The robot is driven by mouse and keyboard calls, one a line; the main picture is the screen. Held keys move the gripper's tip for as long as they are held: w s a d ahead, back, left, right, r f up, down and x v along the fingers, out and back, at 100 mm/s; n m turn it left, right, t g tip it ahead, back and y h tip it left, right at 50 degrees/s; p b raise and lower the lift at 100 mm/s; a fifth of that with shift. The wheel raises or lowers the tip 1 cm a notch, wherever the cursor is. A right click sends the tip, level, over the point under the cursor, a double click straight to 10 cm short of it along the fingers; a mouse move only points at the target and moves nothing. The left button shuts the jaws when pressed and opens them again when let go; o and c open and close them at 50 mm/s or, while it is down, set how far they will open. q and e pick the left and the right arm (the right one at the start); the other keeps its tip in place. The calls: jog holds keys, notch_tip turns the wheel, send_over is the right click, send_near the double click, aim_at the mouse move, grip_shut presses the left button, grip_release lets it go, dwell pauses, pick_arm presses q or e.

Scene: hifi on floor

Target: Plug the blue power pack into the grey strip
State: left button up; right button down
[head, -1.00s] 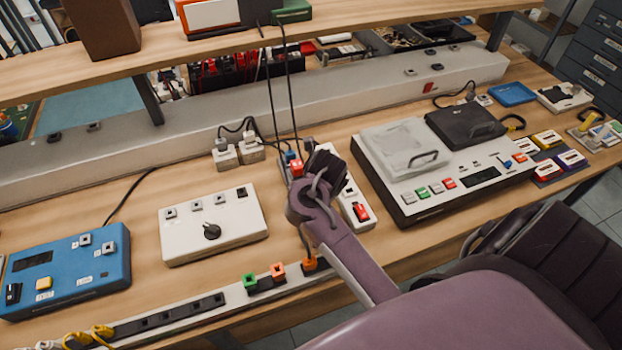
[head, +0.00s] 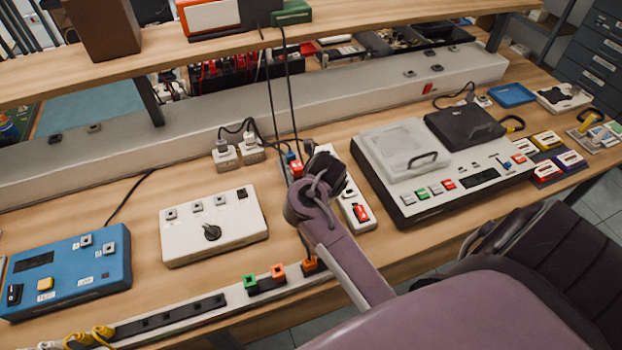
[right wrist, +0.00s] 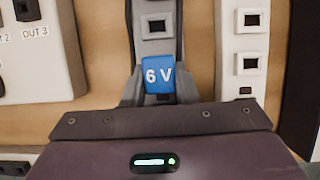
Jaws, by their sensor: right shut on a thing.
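The blue power pack (right wrist: 158,75), marked 6 V, shows in the right wrist view between the fingers of my right gripper (right wrist: 159,92). The gripper is shut on it. The grey strip (right wrist: 155,45) runs away behind and below the pack, with a dark socket in its face. Whether the pack touches the strip or sits above it cannot be told. In the head view my right gripper (head: 322,168) hides the held pack and most of the strip. My left gripper is not in view.
A white strip with a red switch (head: 357,212) lies close on the right. A white box with a knob (head: 213,227) is on the left. A red plug (head: 296,168) and a small blue one (head: 290,157) stand by the gripper, near hanging black cords.

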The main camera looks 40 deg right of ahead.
dwell(0.7)
jog(key=c, duration=1.1)
grip_release()
jog(key=shift+f, duration=0.1)
jog(key=shift+o, duration=0.2)
jog(key=w+d+p+v, duration=0.1)
jog(key=w+p+v, duration=0.1)
jog(key=p+v, duration=1.1)
jog(key=shift+a+r, duration=0.3)
jog(key=shift+r, duration=0.3)
jog(key=shift+s, duration=0.15)
